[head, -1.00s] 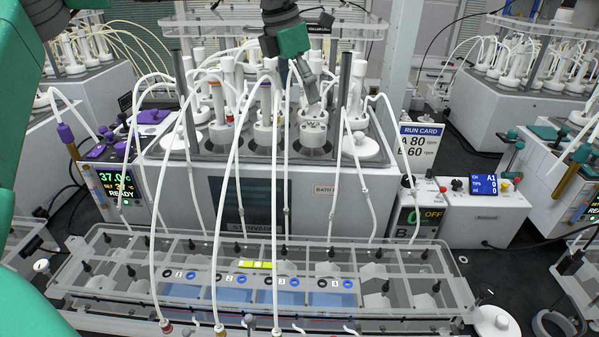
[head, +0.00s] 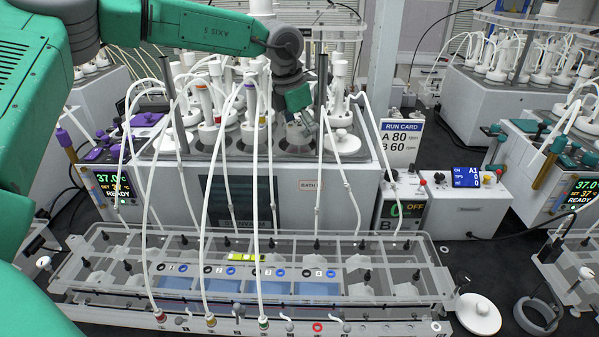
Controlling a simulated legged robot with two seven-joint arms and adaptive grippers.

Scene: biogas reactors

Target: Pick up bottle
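Several white-capped bottles sit in the wells of the grey-white bath (head: 238,190); one has an orange band (head: 208,130) and one a purple band (head: 252,130). My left gripper (head: 308,124) comes down from above with green parts, at the right end of the front row. It overlaps the right-hand front bottle (head: 287,130) and hides part of it; I cannot tell whether the fingers touch it. The finger gap is too small to judge. My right gripper is not in view.
White tubes run from the bottles to a clear rack (head: 425,262) with numbered positions in front. A white lid (head: 340,141) is right of the gripper. The run card (head: 401,140) and a control box (head: 462,200) stand further right. A loose white lid (head: 477,312) lies front right.

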